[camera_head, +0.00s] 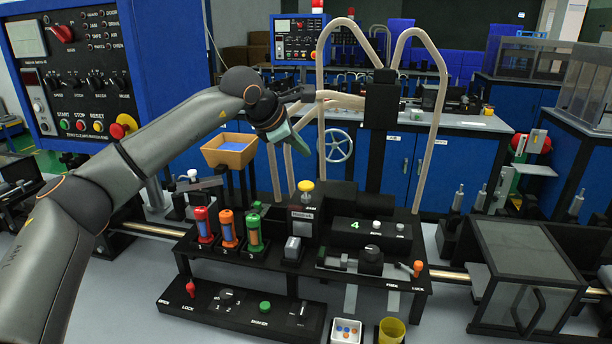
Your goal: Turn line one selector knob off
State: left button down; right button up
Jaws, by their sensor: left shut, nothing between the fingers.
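A blue control panel (85,75) stands at the left. A red selector knob (62,33) sits at its upper part, its handle slanting; I cannot read its label. Several black knobs (95,82) lie below it. A similar smaller panel (297,38) with a red knob stands farther back. I cannot tell for sure from the labels which knob belongs to line one. My left gripper (291,140) is shut and empty, in the air over the middle bench, to the right of the left panel and well apart from its knobs. My right gripper is not in view.
A black bench (270,262) holds red, orange and green cylinders (229,230), a yellow button (305,186) and a dial (370,260). Beige hoses (440,110) arch behind it. A clear-lidded box (525,265) is at right.

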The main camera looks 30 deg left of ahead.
aim_at(227, 296)
jog(key=k+j, duration=0.15)
jog(key=k, duration=0.35)
jog(key=k+j, duration=0.1)
jog(key=k, duration=0.4)
